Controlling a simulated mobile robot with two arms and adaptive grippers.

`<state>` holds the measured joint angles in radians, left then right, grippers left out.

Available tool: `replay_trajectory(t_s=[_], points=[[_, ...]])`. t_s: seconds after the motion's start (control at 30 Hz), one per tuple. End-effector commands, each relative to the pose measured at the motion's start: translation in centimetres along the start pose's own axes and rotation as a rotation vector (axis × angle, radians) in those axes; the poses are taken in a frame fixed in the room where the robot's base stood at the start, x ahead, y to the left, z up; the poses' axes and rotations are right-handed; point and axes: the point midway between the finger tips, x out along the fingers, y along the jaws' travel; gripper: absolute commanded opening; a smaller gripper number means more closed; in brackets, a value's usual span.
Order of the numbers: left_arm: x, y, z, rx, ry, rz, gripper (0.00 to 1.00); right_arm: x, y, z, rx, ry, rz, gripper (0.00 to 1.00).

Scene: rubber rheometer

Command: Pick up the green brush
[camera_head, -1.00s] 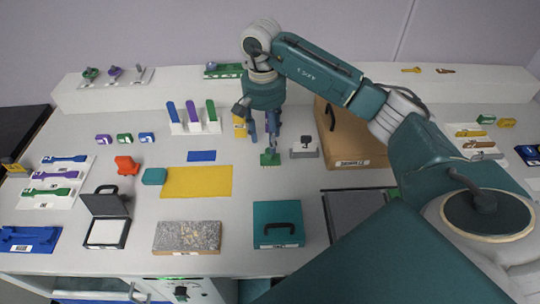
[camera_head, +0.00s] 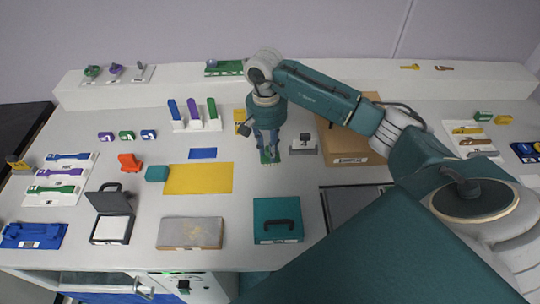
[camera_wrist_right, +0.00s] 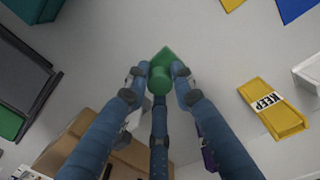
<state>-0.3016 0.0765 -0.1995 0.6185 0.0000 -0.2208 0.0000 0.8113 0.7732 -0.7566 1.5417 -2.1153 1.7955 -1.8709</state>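The green brush stands on the white bench near its middle; in the head view only a little of its green base (camera_head: 265,157) shows beneath the fingers. In the right wrist view its round green handle (camera_wrist_right: 160,80) points at the camera, with a wider green part behind it. My right gripper (camera_head: 270,150) is over the brush with its fingers pointing down. In the right wrist view the blue fingertips (camera_wrist_right: 160,72) are closed in against both sides of the handle, and a third finger lies below it. My left gripper is not in view.
A grey stand (camera_head: 304,145) is close to the right of the brush, with a brown box (camera_head: 345,150) beyond. A yellow mat (camera_head: 198,179) lies to the left. A rack (camera_head: 195,126) of coloured tools is behind left. A teal case (camera_head: 277,222) is in front.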

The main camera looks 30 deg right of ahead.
Motion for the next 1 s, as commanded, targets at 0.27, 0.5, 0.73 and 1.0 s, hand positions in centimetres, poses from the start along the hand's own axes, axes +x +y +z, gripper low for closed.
replay_trajectory(t_s=[0.27, 0.5, 0.73, 1.0], points=[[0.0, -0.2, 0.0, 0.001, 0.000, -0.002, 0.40, -0.1, 0.0, 0.0, 0.000, 0.001, 0.000, 0.00], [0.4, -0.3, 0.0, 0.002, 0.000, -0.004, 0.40, -1.4, 0.0, -0.1, 0.000, 0.003, -0.003, 0.00], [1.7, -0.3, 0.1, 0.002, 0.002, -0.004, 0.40, -6.1, 0.1, -0.2, 0.000, 0.009, -0.006, 0.00], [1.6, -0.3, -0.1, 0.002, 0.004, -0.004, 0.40, -14.7, 0.6, -0.2, 0.002, 0.008, -0.003, 0.00]])
